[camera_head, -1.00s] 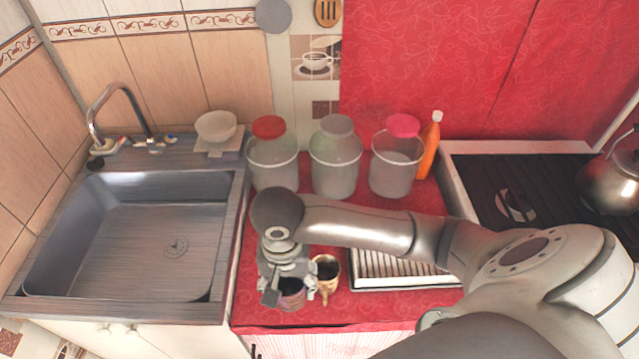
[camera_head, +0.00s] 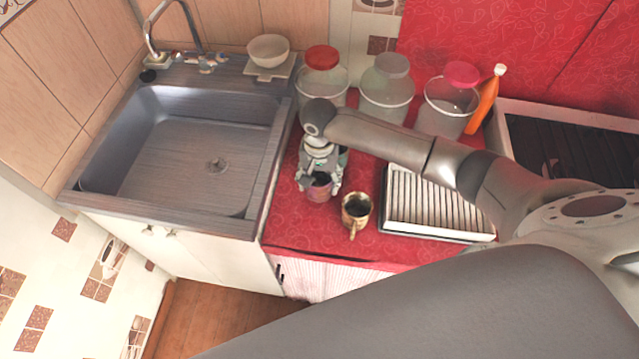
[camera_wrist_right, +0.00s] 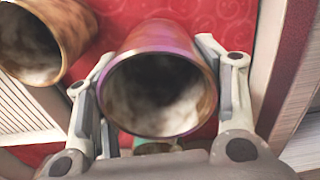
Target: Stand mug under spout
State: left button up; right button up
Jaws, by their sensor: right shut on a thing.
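My right gripper (camera_head: 320,180) is shut on a purple mug (camera_head: 319,192), with one finger on each side of it. In the right wrist view the purple mug (camera_wrist_right: 160,85) sits between the fingers (camera_wrist_right: 160,100), its dark open mouth facing the camera. Whether its base touches the counter cannot be told. A gold-brown mug (camera_head: 356,208) stands just to the right, apart from it; it also shows at upper left in the wrist view (camera_wrist_right: 35,40). The curved tap spout (camera_head: 185,18) rises behind the sink (camera_head: 180,150), left of the gripper. My left gripper is not in view.
Lidded jars (camera_head: 385,92) and an orange bottle (camera_head: 485,100) line the back. A slatted rack (camera_head: 435,205) lies to the right. A white bowl (camera_head: 268,50) stands behind the sink. A teal thing (camera_head: 343,155) is partly hidden behind my gripper. The sink basin is empty.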

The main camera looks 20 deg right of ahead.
jog(key=shift+w+f, duration=0.2)
jog(key=shift+f, duration=1.5)
jog(key=shift+f, duration=0.15)
jog(key=o, duration=1.2)
